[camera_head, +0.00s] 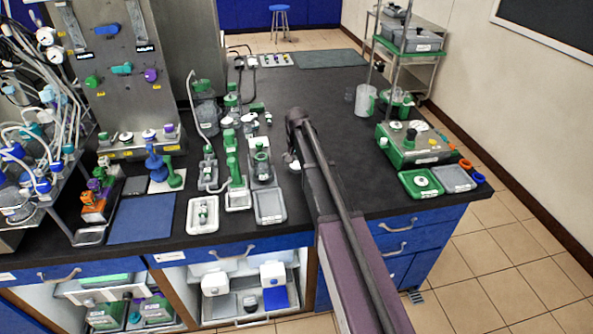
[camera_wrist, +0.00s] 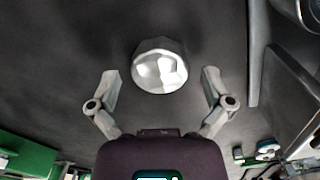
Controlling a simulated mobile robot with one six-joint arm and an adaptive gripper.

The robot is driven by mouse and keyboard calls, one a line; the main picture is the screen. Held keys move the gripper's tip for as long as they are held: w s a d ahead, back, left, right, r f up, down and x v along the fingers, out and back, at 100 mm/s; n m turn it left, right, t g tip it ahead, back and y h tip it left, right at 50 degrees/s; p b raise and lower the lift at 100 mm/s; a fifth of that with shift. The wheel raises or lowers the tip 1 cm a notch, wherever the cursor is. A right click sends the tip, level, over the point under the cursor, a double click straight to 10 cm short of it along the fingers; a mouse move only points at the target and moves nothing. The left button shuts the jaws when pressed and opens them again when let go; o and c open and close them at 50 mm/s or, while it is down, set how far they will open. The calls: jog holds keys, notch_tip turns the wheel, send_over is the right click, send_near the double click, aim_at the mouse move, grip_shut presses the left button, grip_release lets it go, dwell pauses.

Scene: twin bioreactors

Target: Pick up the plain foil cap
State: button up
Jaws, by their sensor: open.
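The plain foil cap (camera_wrist: 160,64) is a silvery, faceted, rounded piece on the dark bench top, in the upper middle of the wrist view. My gripper (camera_wrist: 160,76) is open, with one finger to the left of the cap and one to the right. There is a clear gap on both sides, and neither finger touches the cap. In the head view my arm hides the gripper. A small pale thing shows beside the arm there, but I cannot tell if it is the cap.
Glassware and green-capped vessels stand left of my arm, near a grey tray (camera_head: 270,206). A green box (camera_head: 414,149) and a green tray (camera_head: 421,183) are at the right. In the wrist view, a grey-edged object (camera_wrist: 290,85) lies right of the gripper. The bench around the cap is clear.

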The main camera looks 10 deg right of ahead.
dwell(0.6)
jog(key=c, duration=0.7)
